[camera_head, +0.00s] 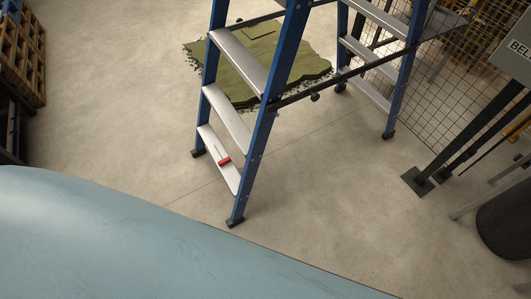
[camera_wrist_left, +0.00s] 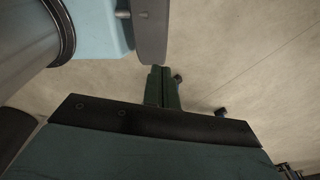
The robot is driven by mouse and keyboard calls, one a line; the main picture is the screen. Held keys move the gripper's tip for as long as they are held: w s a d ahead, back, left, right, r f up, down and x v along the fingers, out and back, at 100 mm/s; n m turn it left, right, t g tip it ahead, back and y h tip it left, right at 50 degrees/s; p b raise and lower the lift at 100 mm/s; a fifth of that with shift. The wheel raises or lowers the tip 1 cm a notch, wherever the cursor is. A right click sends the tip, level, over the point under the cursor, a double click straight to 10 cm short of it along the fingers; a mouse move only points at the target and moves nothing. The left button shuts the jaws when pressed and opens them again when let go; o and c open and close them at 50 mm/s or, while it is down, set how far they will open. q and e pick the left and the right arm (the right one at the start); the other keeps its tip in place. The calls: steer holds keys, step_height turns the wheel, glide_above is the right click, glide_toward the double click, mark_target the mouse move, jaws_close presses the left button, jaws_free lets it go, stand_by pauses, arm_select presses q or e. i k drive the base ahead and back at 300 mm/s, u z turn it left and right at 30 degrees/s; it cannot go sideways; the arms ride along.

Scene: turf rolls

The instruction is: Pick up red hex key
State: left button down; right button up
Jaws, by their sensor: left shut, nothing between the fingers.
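The red hex key (camera_head: 224,161) lies on the lowest step of a blue stepladder (camera_head: 265,125) in the head view. It looks like a short red bar with a thin grey part beside it. My left gripper (camera_wrist_left: 161,86) shows only in the left wrist view, with its dark fingers together and nothing between them. My right gripper is in neither view.
A green turf piece (camera_head: 262,62) lies on the floor behind the ladder. A wire mesh fence (camera_head: 425,95) and a sign post stand at the right. Wooden pallets (camera_head: 23,50) are stacked at the far left. The concrete floor left of the ladder is clear.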

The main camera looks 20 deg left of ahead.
mark_target(227, 160)
steer(key=z, duration=0.3)
steer(key=i, duration=1.05)
steer(key=u, duration=3.1)
steer(key=i, duration=0.5)
